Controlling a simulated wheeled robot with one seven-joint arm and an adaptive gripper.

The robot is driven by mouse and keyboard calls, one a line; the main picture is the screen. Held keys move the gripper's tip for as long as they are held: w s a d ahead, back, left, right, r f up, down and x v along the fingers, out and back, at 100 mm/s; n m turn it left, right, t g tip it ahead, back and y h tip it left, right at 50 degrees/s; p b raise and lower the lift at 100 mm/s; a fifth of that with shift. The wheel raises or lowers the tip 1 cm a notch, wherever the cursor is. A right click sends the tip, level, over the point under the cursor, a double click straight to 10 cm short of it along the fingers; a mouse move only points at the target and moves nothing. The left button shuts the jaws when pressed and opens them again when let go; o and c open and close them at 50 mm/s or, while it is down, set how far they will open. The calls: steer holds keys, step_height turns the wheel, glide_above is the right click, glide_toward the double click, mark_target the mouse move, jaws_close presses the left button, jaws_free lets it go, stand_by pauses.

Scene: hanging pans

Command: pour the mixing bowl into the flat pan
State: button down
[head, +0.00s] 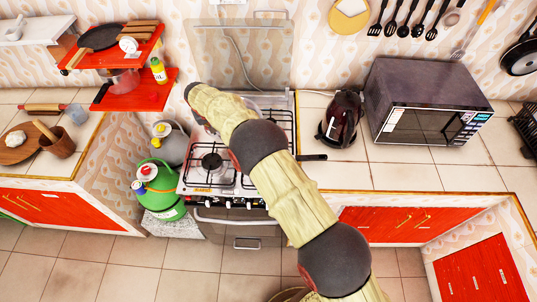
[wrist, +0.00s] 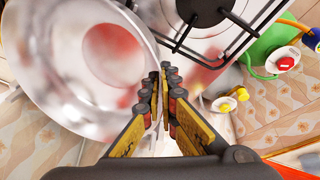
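The mixing bowl (wrist: 60,75) is a large, shiny, pale metal bowl with reddish patches inside, filling the left of the wrist view. My gripper (wrist: 158,75) has its fingers nearly together at the bowl's right edge and appears shut on the rim. The stove's black grate (wrist: 205,15) lies beyond them.
A green gas bottle (head: 160,192) and a grey one (head: 172,145) stand left of the stove. Red shelves (head: 137,90) hang at left. An electric kettle (head: 341,118) and a microwave (head: 420,100) stand right, with clear counter (head: 400,177) in front.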

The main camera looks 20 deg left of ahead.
steer(key=shift+w+a+f+g+h, duration=0.2)
steer(key=shift+a+f+h, duration=0.15)
steer(key=shift+a, duration=0.05)
steer(key=shift+w+a+f+g+h, duration=0.15)
steer(key=shift+a+f+g+h, duration=0.05)
steer(key=shift+a+f+h, duration=0.15)
steer(key=shift+a+b, duration=0.15)
steer(key=shift+b, duration=0.25)
stand_by(1.3)
